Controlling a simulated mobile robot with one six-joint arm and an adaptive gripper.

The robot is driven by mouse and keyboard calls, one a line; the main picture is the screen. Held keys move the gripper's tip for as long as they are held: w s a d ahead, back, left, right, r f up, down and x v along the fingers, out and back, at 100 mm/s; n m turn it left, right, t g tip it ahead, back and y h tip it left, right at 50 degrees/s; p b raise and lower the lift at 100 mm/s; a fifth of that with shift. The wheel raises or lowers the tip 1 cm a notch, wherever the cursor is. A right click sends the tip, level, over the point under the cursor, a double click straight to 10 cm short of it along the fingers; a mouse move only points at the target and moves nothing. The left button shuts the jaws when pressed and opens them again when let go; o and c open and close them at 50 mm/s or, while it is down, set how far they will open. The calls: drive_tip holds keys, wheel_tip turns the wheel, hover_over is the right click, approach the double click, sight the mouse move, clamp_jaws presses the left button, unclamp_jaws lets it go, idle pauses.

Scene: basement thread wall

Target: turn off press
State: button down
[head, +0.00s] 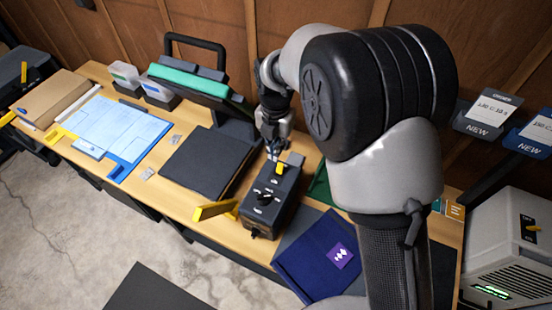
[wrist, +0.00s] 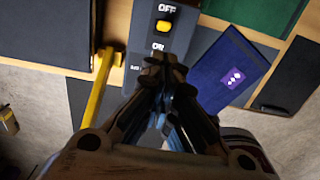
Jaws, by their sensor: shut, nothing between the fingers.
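The heat press has a dark flat platen (head: 205,160) and a raised, green-edged upper plate (head: 188,80). The dark control box (head: 262,207) stands to the right of the platen. The box carries a yellow switch (head: 280,168), which also shows in the wrist view (wrist: 173,34) below the word OFF and above the word ON. My gripper (head: 272,152) is over the far end of the box, close to the switch. In the wrist view my gripper's fingertips (wrist: 164,62) are together, empty, just below the switch near the ON label. Whether they touch the box I cannot tell.
A yellow bar (head: 215,210) sticks out left of the box. A folded blue cloth with a purple patch (head: 342,256) lies to its right. A grey machine with its own OFF-marked yellow switch (head: 534,227) stands far right. A blue sheet (head: 115,127) covers the left bench.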

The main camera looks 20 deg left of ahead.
wheel_tip(320, 180, up, 4)
drive_tip(key=shift+r, duration=0.1)
idle(0.6)
